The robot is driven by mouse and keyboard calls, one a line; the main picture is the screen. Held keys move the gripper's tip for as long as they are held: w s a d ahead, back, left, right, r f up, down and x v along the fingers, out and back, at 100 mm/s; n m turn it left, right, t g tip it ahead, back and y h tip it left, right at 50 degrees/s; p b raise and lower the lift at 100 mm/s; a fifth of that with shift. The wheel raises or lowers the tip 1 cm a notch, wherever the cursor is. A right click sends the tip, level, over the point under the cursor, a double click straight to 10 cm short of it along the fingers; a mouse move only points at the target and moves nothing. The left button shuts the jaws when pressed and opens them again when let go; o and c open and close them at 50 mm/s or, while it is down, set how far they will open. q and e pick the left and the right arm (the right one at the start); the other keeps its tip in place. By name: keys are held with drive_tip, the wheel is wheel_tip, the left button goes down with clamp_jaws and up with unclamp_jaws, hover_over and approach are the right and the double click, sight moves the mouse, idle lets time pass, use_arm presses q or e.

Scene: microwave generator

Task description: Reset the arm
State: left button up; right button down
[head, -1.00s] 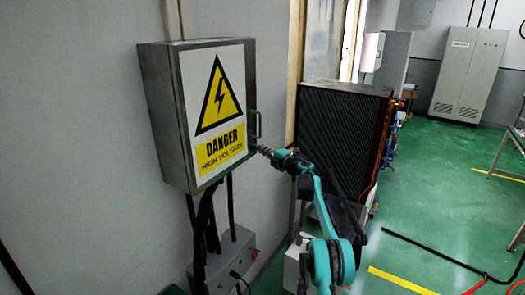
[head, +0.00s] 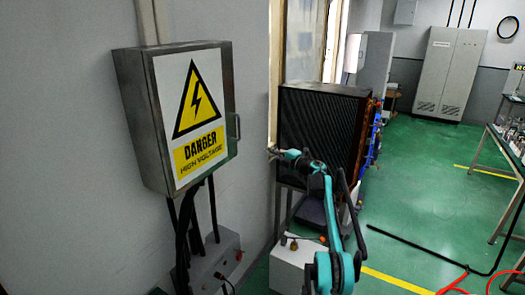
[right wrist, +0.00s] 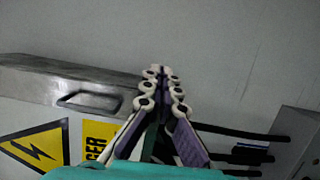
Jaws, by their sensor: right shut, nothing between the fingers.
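My right gripper (head: 272,153) is in the middle of the head view, to the right of the grey electrical box (head: 130,105) and apart from it. In the right wrist view its fingertips (right wrist: 161,73) meet, with nothing between them. The box hangs on the wall with its door shut; the door bears a yellow danger sign (head: 199,108) and a handle (head: 237,126) on its right edge. The handle (right wrist: 88,100) also shows in the right wrist view, left of the fingers. My left gripper is not in view.
A dark finned unit (head: 322,125) stands behind my right arm. Black cables hang under the box to a grey floor box (head: 212,262). A grey cabinet (head: 450,72) stands at the back. The green floor (head: 420,180) is largely open, with a black hose (head: 430,256) across it.

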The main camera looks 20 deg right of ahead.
drive_tip(key=shift+w, duration=0.1)
drive_tip(key=s+a+r+m+t+h+b, duration=0.2)
drive_tip(key=a+r+m+t+h+b, duration=0.15)
drive_tip(key=r+m+h+b, duration=0.7)
drive_tip(key=s+a+m+g, duration=0.4)
drive_tip(key=s+a+m, duration=0.2)
drive_tip(key=s, duration=0.6)
drive_tip(key=s+a+f+m+g+y+b, duration=0.1)
drive_tip(key=s+a+f+g+b, duration=0.1)
drive_tip(key=s+a+f, duration=0.5)
drive_tip(key=s+a+f+m+g+y+b, duration=0.2)
drive_tip(key=s+a+f, duration=0.5)
drive_tip(key=s+f, duration=1.2)
drive_tip(key=s+a+f+m+g+y+b, duration=0.1)
drive_tip(key=s+a+f+g+b, duration=0.3)
drive_tip(key=s+f, duration=0.9)
drive_tip(key=s+a+m+g, duration=0.1)
drive_tip(key=s+a, duration=0.2)
drive_tip(key=s, duration=0.1)
drive_tip(key=shift+s+f, duration=0.35)
drive_tip(key=shift+s, duration=0.05)
drive_tip(key=shift+m, duration=0.25)
